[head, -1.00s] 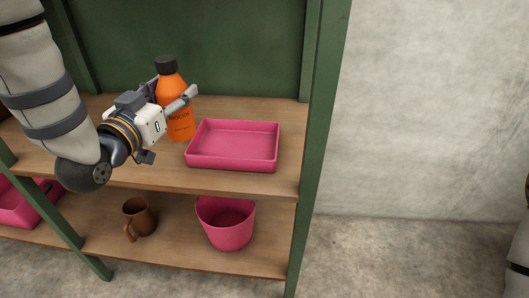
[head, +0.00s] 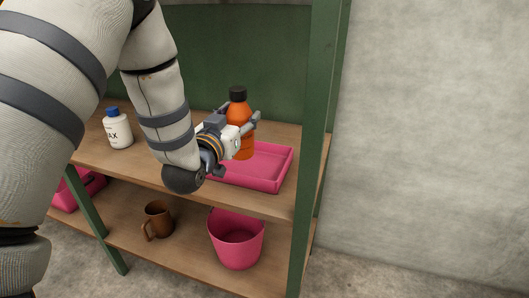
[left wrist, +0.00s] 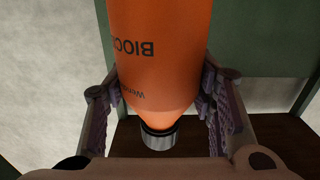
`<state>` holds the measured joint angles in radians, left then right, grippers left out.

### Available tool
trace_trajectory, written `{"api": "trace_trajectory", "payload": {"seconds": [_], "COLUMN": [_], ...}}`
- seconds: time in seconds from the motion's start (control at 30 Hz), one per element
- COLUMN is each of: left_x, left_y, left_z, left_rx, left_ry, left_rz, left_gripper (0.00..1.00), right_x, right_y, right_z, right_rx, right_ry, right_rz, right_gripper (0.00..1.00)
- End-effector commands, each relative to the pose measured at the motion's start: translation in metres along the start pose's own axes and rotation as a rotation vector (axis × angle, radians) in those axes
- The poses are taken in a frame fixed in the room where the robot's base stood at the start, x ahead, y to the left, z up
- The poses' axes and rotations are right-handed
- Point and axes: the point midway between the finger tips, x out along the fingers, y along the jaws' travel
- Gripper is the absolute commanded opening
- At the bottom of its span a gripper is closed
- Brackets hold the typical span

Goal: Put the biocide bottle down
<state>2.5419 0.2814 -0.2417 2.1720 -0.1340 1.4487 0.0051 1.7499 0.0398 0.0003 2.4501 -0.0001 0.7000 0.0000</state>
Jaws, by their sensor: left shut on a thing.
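The biocide bottle (head: 238,109) is orange with a black cap and stands upright in my left gripper (head: 246,121). The gripper is shut around its body. In the left wrist view the bottle (left wrist: 160,55) fills the space between the two fingers (left wrist: 160,98), its lettering upside down. In the head view the bottle shows against the back left part of the pink tray (head: 272,180) on the upper shelf. The gripper hides part of its lower body, and I cannot tell whether its base touches anything. My right gripper is not in view.
A white bottle with a blue cap (head: 117,129) stands on the upper shelf (head: 88,150) at left. The lower shelf holds a brown mug (head: 158,220), a pink bucket (head: 236,245) and a pink container (head: 72,192). A green post (head: 318,130) rises at right.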

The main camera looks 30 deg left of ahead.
Motion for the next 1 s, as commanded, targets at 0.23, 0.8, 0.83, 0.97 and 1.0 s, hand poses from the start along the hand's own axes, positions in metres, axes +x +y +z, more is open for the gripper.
{"api": "trace_trajectory", "payload": {"seconds": [0.23,0.8,0.83,0.97,1.0], "left_x": [0.043,0.055,0.055,0.055,0.055], "left_y": [0.028,0.036,0.036,0.036,0.036], "left_z": [0.057,0.097,0.098,0.102,0.102], "left_rx": [0.004,0.001,0.001,0.002,0.002], "left_ry": [-0.01,0.002,0.002,0.001,-0.001], "left_rz": [0.001,0.001,0.001,0.001,0.001], "left_gripper": [0.11,0.11,0.11,0.11,0.57], "right_x": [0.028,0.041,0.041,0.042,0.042], "right_y": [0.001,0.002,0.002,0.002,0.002], "right_z": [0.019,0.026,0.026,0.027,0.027], "right_rx": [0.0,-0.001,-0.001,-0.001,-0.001], "right_ry": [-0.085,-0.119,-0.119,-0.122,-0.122], "right_rz": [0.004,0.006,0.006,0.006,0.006], "right_gripper": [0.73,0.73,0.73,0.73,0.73]}}
